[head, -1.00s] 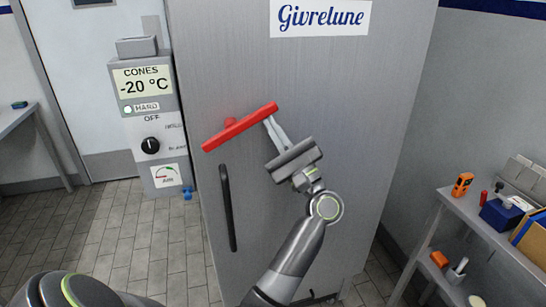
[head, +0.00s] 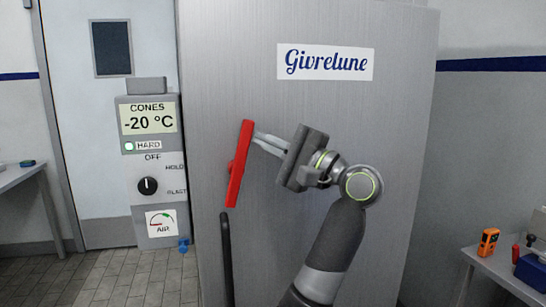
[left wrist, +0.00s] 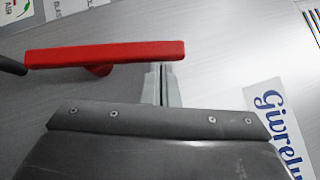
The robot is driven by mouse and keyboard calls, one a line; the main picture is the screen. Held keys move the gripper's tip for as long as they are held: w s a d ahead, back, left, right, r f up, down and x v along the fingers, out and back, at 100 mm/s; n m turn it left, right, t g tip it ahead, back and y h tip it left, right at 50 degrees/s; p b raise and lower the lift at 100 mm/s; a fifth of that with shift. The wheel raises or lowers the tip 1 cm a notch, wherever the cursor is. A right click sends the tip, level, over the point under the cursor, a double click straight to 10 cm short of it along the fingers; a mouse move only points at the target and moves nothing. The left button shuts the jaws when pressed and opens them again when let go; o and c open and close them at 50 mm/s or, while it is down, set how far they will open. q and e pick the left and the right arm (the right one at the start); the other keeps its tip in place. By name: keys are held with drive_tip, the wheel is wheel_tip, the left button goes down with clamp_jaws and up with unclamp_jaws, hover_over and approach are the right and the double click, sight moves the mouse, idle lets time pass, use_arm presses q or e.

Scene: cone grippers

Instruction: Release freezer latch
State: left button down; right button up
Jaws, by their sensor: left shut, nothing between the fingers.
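The freezer latch (head: 239,165) is a red bar on the grey freezer door (head: 310,110). It stands nearly upright, its top leaning slightly right. My left gripper (head: 258,139) is shut with nothing between its fingers. Its fingertips are at the right side of the latch near the upper end, touching or very close. In the left wrist view the latch (left wrist: 110,53) runs across the upper left, and the closed fingers (left wrist: 163,72) are at its right end. The round latch pivot shows partly under the bar there. My right gripper is not in view.
A black door handle (head: 227,255) is just below the latch. A control panel (head: 148,165) reading -20 °C stands left of the freezer. A shelf (head: 505,270) with tools is at the lower right. The tiled floor (head: 90,275) is clear at lower left.

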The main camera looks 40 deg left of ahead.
use_arm(q)
drive_tip(key=shift+s+a+r, duration=0.15)
drive_tip(key=shift+s+r, duration=0.05)
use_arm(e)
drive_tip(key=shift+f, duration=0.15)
use_arm(q)
drive_tip(key=shift+r, duration=0.1)
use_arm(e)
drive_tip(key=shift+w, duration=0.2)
use_arm(q)
drive_tip(key=shift+b, duration=0.3)
